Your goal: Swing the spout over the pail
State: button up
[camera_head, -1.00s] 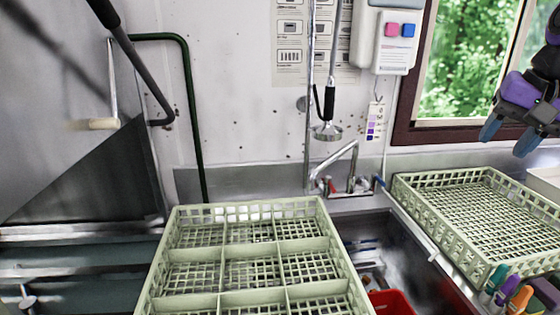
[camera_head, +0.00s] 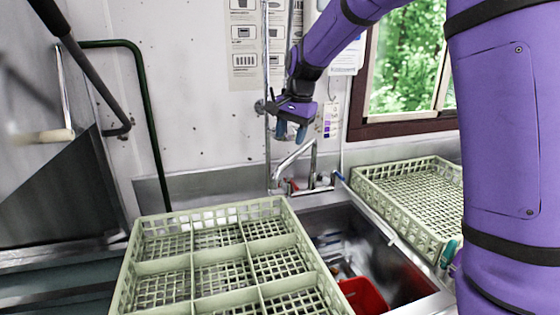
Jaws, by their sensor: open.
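My gripper (camera_head: 290,133), with blue fingertips, hangs just above the spout, pointing down. It is open and looks empty; whether it touches the spout I cannot tell.
A pale green divided rack (camera_head: 281,254) stands left of the sink. Another green rack (camera_head: 392,210) stands right, partly behind my arm. Cutlery-like items lie in the sink. A vertical pipe (camera_head: 266,100) runs up the wall beside my gripper.

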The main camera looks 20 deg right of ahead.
aim_at(286, 162)
jog(key=f, duration=0.5)
jog(key=w+a+f, duration=0.1)
jog(key=f, duration=0.2)
jog(key=shift+f, duration=0.1)
jog(key=shift+c, duration=0.3)
jog(key=shift+d, duration=0.1)
grip_shut()
